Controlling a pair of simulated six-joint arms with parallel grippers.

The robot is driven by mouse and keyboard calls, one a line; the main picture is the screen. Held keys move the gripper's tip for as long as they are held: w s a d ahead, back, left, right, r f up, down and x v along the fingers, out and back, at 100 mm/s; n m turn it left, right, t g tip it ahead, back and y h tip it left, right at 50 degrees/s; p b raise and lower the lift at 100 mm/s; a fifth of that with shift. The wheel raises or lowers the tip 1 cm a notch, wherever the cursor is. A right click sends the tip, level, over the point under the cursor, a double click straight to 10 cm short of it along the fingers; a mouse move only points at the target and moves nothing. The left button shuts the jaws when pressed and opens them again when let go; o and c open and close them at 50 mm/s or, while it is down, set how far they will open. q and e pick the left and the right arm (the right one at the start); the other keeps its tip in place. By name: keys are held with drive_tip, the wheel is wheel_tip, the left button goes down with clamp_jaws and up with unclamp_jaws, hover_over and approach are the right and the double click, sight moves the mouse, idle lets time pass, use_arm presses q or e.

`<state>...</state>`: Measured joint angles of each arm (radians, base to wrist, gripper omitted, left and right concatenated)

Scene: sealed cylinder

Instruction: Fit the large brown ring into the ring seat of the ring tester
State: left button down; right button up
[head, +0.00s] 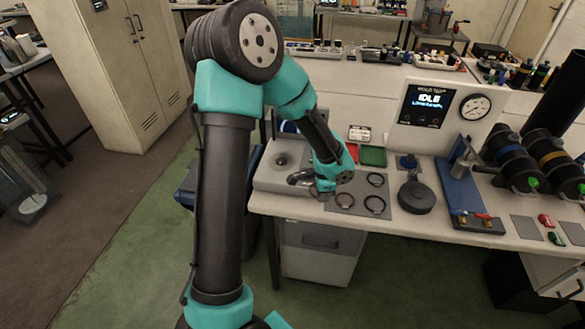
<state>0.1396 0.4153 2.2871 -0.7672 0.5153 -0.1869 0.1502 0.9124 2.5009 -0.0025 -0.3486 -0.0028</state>
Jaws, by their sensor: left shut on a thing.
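My left gripper (322,190) is low over the left edge of the grey mat (357,184). It is shut on a thin brownish ring (314,191), small in the picture and partly hidden by the fingers. A red-brown ring (345,200) lies flat on the mat just right of the gripper. Two black rings, one farther back (376,179) and one nearer (375,204), lie on the mat. A round dark-grey device (416,197) stands right of the mat; I cannot tell whether it holds the ring seat. My right gripper is not in view.
A panel reading IDLE (425,104) with a gauge (475,107) stands at the back. A blue fixture (460,185) and dark cylinders (512,158) are at right.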

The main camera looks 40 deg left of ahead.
use_arm(q)
drive_tip(key=s+a+r+n, duration=0.3)
drive_tip(key=s+a+n, duration=0.3)
drive_tip(key=a, duration=0.3)
drive_tip(key=shift+s+r, duration=0.3)
drive_tip(key=shift+s, duration=0.05)
hover_over(286, 166)
drive_tip(key=shift+s+d+f, duration=0.3)
drive_tip(key=shift+s+f, duration=0.1)
drive_tip(key=shift+f, duration=0.3)
drive_tip(key=shift+w+a, duration=0.15)
drive_tip(key=shift+w+a+f, duration=0.1)
drive_tip(key=shift+w+f, duration=0.05)
drive_tip(key=shift+f, duration=1.7)
drive_tip(key=shift+f, duration=0.45)
